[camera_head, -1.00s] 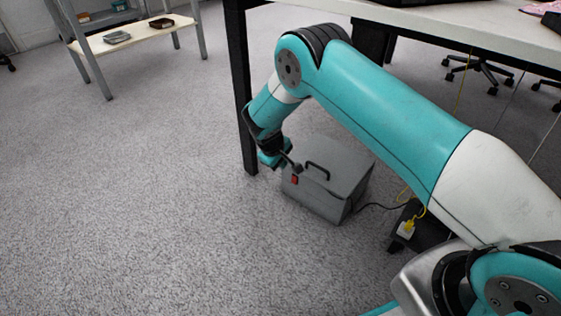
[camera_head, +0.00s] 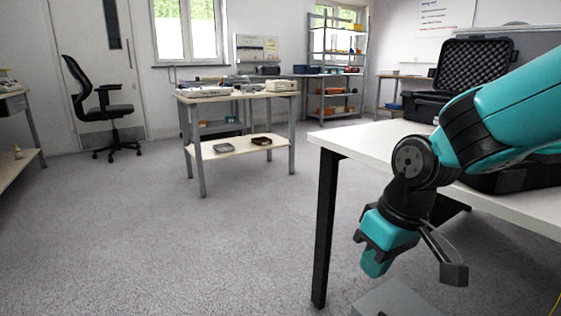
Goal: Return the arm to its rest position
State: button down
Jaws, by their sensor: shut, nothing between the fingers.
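My teal and black arm comes in from the right and bends down in front of the white bench's front edge. My gripper (camera_head: 454,273) hangs at its end, dark grey, with its fingers together and nothing visible between them. It is in the air, in the picture to the upper right of a grey box (camera_head: 398,300) on the floor. Only part of the box's top shows at the bottom edge of the view; the rest is cut off.
The white bench (camera_head: 372,142) with its black leg (camera_head: 325,225) stands close to the arm. An open black case (camera_head: 472,68) lies on it. A cart (camera_head: 240,150), an office chair (camera_head: 100,105) and shelves (camera_head: 337,65) stand farther back. Open carpet lies to the left.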

jog(key=s+r+y+p, duration=0.1)
jog(key=s+r, duration=0.3)
jog(key=s, duration=0.4)
jog(key=s+r+y+p, duration=0.1)
jog(key=s+r+p, duration=0.15)
jog(key=s, duration=0.55)
notch_tip(320, 180, up, 39)
jog(key=p, duration=3.6)
jog(key=shift+w+f+n+g+p, duration=0.2)
jog(key=shift+w+n+g+p, duration=0.1)
jog(key=shift+g+p, duration=0.1)
